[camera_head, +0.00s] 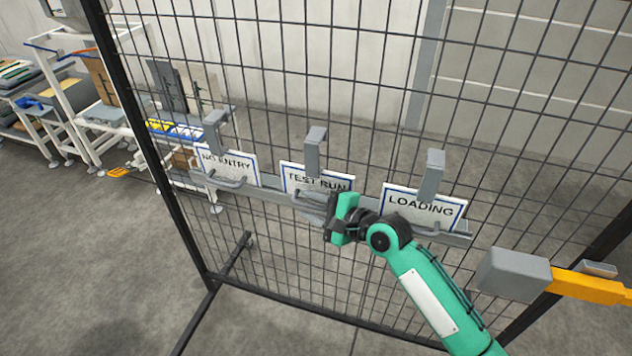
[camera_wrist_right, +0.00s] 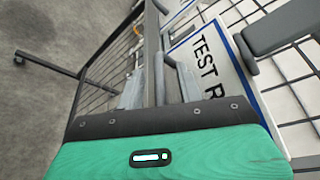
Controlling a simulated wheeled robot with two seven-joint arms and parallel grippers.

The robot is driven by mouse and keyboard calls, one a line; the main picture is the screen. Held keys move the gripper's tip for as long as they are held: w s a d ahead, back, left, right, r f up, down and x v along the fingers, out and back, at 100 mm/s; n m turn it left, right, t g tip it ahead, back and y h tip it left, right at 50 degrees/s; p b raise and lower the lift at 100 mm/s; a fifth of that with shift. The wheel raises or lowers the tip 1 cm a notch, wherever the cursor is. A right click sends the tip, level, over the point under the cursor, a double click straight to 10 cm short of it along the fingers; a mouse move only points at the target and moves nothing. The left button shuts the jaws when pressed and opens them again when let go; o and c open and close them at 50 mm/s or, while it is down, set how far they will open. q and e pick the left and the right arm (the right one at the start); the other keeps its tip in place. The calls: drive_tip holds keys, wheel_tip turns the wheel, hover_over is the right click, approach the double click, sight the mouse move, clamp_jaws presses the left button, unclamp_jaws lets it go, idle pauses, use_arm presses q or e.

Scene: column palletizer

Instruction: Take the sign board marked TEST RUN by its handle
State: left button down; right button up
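The TEST RUN sign board (camera_head: 305,180) is white with a blue border and hangs on the mesh fence between two similar boards. It also shows in the right wrist view (camera_wrist_right: 208,62), tilted, with its lettering partly cut off by my gripper body. Its grey handle sits low on its front and is largely hidden by my gripper in the head view. My right gripper (camera_head: 328,218) is at the board's lower right front, close to the handle. In the right wrist view, grey finger and handle parts overlap, and I cannot tell whether the fingers grip it. My left gripper is not in view.
The NO ENTRY board (camera_head: 228,163) hangs to the left and the LOADING board (camera_head: 424,207) close to the right. A grey rail (camera_head: 272,198) runs along the black mesh fence. A grey block on an orange bar (camera_head: 585,285) juts in at right. Shelving (camera_head: 85,120) stands behind left.

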drive_tip(key=shift+c, duration=0.3)
clamp_jaws()
drive_tip(key=shift+r, duration=0.15)
